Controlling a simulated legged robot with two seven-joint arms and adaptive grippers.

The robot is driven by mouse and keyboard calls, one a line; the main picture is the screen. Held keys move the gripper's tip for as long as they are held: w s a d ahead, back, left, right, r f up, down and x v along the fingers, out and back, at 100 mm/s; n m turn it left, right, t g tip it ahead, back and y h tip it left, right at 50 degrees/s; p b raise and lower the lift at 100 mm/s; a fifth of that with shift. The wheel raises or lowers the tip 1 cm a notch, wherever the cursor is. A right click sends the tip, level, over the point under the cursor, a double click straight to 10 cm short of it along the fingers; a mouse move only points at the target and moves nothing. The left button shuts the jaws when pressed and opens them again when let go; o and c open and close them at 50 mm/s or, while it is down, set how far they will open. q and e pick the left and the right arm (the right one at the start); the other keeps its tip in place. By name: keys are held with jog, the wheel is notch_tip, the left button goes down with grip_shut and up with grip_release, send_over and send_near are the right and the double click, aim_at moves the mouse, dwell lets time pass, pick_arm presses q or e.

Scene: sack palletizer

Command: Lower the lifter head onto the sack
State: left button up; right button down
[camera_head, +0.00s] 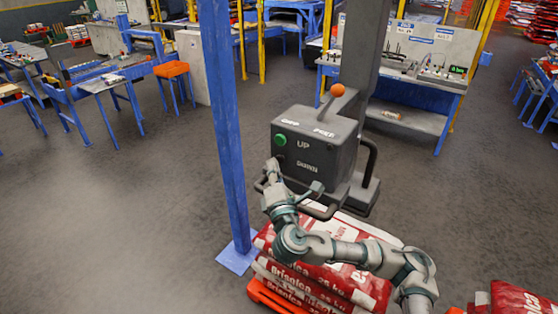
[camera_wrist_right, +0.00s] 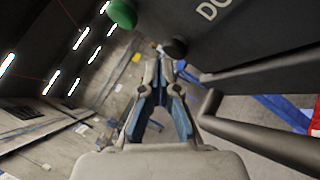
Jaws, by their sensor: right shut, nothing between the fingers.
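The lifter head (camera_head: 315,145) is a dark grey box on a column, with a green UP button (camera_head: 280,140) and a DOWN label. It hangs above the top red and white sack (camera_head: 345,275) of a stack, and a gap seems to show. My right gripper (camera_head: 271,170) is at the box's front face, low on the left, by the DOWN button. In the right wrist view its fingertips (camera_wrist_right: 166,58) are shut and empty, close to the black button (camera_wrist_right: 175,48); I cannot tell whether they touch it. My left gripper is not in view.
A blue post (camera_head: 225,130) stands just left of the lifter. Dark bar handles (camera_head: 370,160) stick out from the box, and an orange-knobbed lever (camera_head: 337,90) is on top. More sacks (camera_head: 520,299) lie at lower right. The floor at left is clear.

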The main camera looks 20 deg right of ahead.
jog(key=shift+w+d, duration=0.4)
jog(key=shift+d, duration=0.1)
dwell(0.6)
jog(key=shift+a, duration=0.1)
dwell(3.5)
jog(key=shift+s+a, duration=0.55)
jog(key=shift+s, duration=0.1)
jog(key=shift+s+a+p, duration=0.25)
jog(key=shift+s+a, duration=0.55)
jog(key=shift+a, duration=0.25)
jog(key=shift+s+a+p, duration=0.2)
jog(key=shift+s+a, duration=0.55)
jog(key=shift+a, duration=0.25)
